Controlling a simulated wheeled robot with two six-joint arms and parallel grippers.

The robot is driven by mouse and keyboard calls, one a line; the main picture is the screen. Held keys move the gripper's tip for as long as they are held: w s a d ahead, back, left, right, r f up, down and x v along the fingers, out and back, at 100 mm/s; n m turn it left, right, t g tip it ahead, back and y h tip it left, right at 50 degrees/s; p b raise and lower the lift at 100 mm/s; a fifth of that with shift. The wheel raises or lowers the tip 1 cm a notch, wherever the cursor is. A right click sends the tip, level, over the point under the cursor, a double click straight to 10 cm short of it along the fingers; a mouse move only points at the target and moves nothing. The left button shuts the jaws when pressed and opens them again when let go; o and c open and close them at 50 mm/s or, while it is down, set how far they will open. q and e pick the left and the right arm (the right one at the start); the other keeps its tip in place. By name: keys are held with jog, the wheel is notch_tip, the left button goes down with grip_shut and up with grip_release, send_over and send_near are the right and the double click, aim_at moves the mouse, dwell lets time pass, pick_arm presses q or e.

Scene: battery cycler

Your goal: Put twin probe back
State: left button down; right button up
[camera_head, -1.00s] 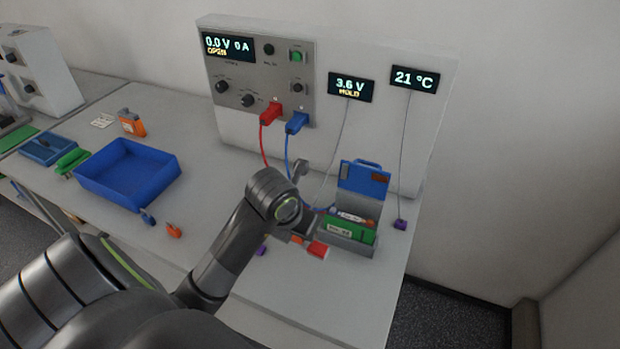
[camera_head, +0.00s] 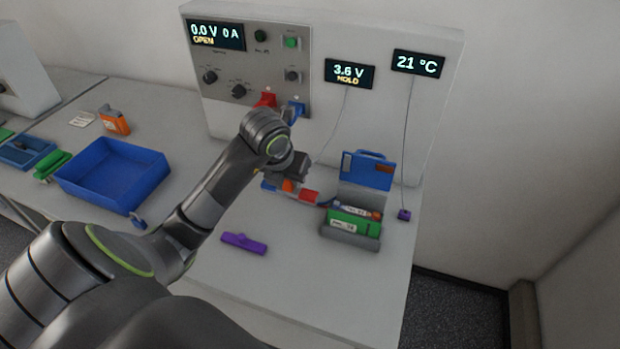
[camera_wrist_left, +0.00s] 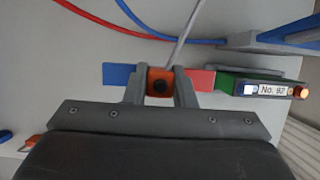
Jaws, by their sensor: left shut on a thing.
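The twin probe has an orange middle (camera_head: 289,185), a red end (camera_head: 309,196) and a blue end (camera_head: 268,184). My left gripper (camera_head: 287,178) is shut on it. In the left wrist view the fingers (camera_wrist_left: 160,92) grip the orange middle (camera_wrist_left: 160,81), with the blue end (camera_wrist_left: 117,75) left and the red end (camera_wrist_left: 201,80) right. A thin grey cable runs from the probe towards the 3.6 V HOLD display (camera_head: 349,74). The probe is left of the grey cell holder (camera_head: 350,238); whether it touches the bench is unclear. My right gripper is not in view.
The holder carries a green cell (camera_head: 353,222) labelled No. 92, with a blue panel (camera_head: 367,171) behind. A purple bar (camera_head: 244,244) lies on the bench. A purple clip (camera_head: 404,215) hangs at right. A blue tray (camera_head: 112,175) stands left. Red and blue leads cross behind the gripper.

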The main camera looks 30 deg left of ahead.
pick_arm(q)
jog(key=shift+w+a, duration=0.2)
jog(key=shift+w, duration=0.15)
jog(key=w+f, duration=0.1)
jog(key=w, duration=0.2)
jog(key=w+a+f+p, duration=0.1)
jog(key=w+f, duration=0.1)
jog(key=w, duration=0.1)
jog(key=w+a+f+p, duration=0.1)
jog(key=w, duration=0.2)
jog(key=shift+w+f, duration=0.15)
jog(key=shift+f, duration=0.2)
jog(key=shift+w+a+f+p, duration=0.15)
jog(key=shift+w+f, duration=0.1)
jog(key=shift+w, duration=0.2)
jog(key=shift+w+a+f+p, duration=0.1)
jog(key=shift+w+f+p, duration=0.1)
jog(key=shift+w, duration=0.25)
jog(key=shift+w+a+f, duration=0.2)
jog(key=shift+w+f, duration=0.35)
jog(key=shift+w, duration=0.2)
jog(key=shift+w+f+p, duration=0.3)
jog(key=shift+w+f, duration=0.05)
jog(key=shift+f, duration=0.1)
jog(key=shift+a, duration=0.1)
jog(key=shift+f, duration=0.1)
